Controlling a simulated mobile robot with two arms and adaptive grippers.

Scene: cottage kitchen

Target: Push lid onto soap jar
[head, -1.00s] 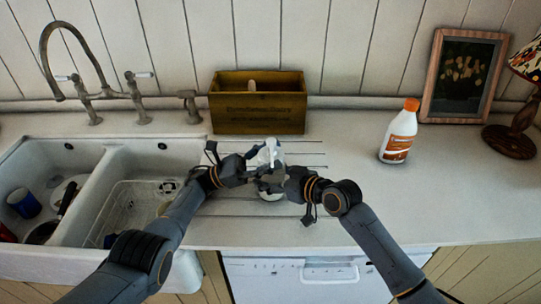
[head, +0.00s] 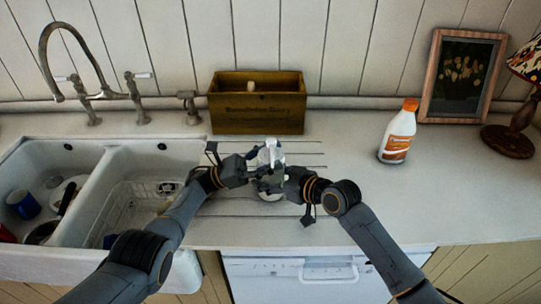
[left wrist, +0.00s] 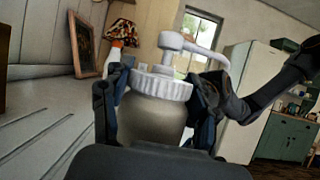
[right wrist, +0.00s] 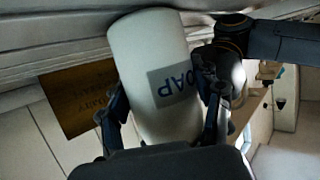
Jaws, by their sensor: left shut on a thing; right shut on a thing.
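The white pump lid (head: 270,153) stands upright over the soap jar (head: 270,197) on the worktop. In the left wrist view the ribbed rim of the lid (left wrist: 160,84) sits directly above the jar's body (left wrist: 150,118), with no clear gap. My left gripper (head: 258,172) is shut on the lid, fingers on either side of its rim. My right gripper (head: 279,183) is shut on the jar lower down. In the right wrist view the white jar (right wrist: 152,75), with its SOAP label upside down, is between the fingers. The head view partly hides the jar behind both grippers.
A wooden box (head: 257,108) stands behind the jar. An orange-capped bottle (head: 397,136), a picture frame (head: 462,80) and a lamp (head: 512,138) stand to the right. The double sink (head: 100,185) is to the left.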

